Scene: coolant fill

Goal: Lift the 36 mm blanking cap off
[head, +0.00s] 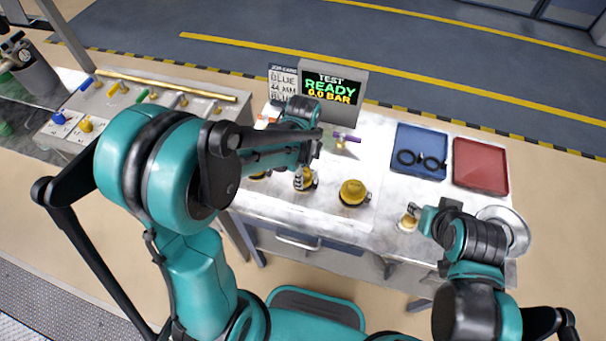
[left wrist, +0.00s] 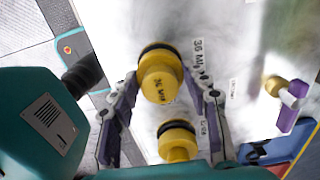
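The 36 mm blanking cap (left wrist: 160,84) is yellow with a dark ring and "36 MM" on its face. In the left wrist view it sits between the fingertips of my left gripper (left wrist: 161,82), one on each side and very close; I cannot tell whether they press on it. In the head view my left gripper (head: 302,172) is low over a yellow cap (head: 306,184) on the bench, partly hiding it. My right gripper (head: 418,212) is at the right of the bench beside a small yellow-topped part (head: 408,221); its fingers are too small to read.
Another yellow cap (left wrist: 178,142) is close to the first. A larger yellow cap (head: 353,192) stands to the right on the bench. A blue tray (head: 425,135) with black rings and a red tray (head: 482,155) are at the back right. A display (head: 332,85) reads READY, 0.0 BAR.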

